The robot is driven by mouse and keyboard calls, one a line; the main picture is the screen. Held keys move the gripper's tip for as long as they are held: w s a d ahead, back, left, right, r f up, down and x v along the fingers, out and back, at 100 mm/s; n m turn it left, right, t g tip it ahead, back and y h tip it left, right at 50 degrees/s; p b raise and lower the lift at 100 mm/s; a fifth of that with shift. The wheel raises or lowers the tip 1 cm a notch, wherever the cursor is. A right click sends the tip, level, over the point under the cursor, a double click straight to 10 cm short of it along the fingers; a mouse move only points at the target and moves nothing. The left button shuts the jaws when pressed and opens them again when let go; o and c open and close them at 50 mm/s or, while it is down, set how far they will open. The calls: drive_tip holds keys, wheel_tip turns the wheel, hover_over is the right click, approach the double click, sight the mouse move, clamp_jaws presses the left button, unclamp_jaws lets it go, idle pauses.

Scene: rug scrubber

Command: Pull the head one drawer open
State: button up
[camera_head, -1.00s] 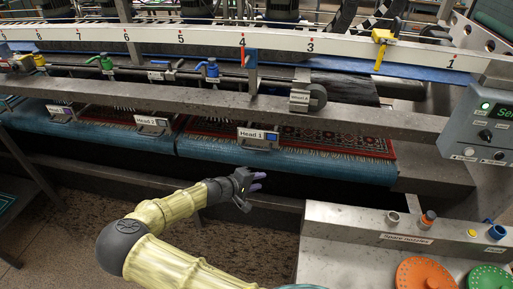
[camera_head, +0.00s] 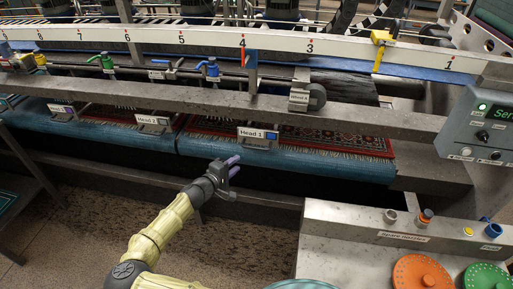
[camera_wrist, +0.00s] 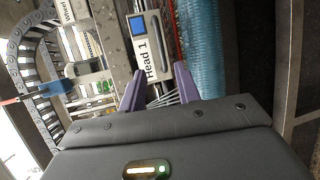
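The head one drawer carries a white "Head 1" label (camera_head: 258,134) with a blue square and a metal handle (camera_head: 257,145) below it. In the wrist view the "Head 1" label (camera_wrist: 148,46) lies just beyond the purple fingertips of my gripper (camera_wrist: 158,82). The fingers are spread with nothing held between them. Thin metal bars, perhaps the handle, show beside the label.
A patterned rug (camera_head: 330,143) lies behind the label. A "Head 2" label (camera_head: 150,120) is to the left. A grey counter (camera_head: 340,235) with orange (camera_head: 416,271) and green (camera_head: 486,277) discs stands at the lower right. A control panel (camera_head: 487,125) is at the right.

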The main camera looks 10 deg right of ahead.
sight(256, 148)
drive_tip(key=p+x, duration=0.4)
drive_tip(key=x, duration=1.1)
drive_tip(key=shift+s, duration=0.1)
clamp_jaws()
